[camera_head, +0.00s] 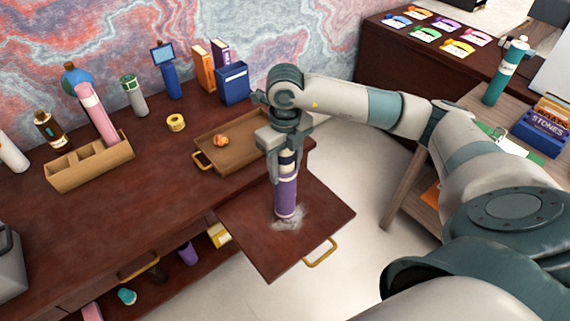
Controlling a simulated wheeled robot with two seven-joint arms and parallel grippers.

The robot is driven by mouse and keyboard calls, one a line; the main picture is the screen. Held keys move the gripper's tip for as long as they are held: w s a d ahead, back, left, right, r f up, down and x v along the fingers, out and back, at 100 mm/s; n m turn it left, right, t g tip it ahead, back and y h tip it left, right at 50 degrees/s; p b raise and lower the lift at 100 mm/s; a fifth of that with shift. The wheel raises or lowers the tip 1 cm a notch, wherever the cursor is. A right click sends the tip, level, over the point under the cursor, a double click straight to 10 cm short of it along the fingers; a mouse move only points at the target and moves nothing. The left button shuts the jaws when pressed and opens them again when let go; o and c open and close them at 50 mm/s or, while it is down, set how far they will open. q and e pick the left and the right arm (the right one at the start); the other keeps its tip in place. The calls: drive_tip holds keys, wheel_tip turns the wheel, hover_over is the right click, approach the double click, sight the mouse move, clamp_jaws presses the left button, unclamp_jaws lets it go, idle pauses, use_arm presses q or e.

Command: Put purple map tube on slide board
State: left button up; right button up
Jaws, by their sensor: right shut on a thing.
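The purple map tube (286,196) stands upright with its lower end at the surface of the slide board (258,247), over a pale smudge. The slide board is a dark red-brown panel that juts out from the desk front, with a brass handle (321,253) at its outer edge. My right gripper (283,165) points down from above and is shut on the upper part of the tube. The fingers partly cover the tube's top. Whether the tube's base fully rests on the board is hard to tell. My left gripper is not in view.
A brown tray (232,158) with an orange item sits on the desk behind the tube. A wooden organizer (92,165) stands at the left, beside bottles. A yellow tape roll (176,122) lies between them. Most of the slide board is bare. A side table (470,110) is at the right.

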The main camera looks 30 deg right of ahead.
drive_tip(key=shift+f, duration=0.35)
drive_tip(key=o, duration=1.4)
drive_tip(key=shift+c, duration=0.2)
drive_tip(key=shift+r, duration=0.2)
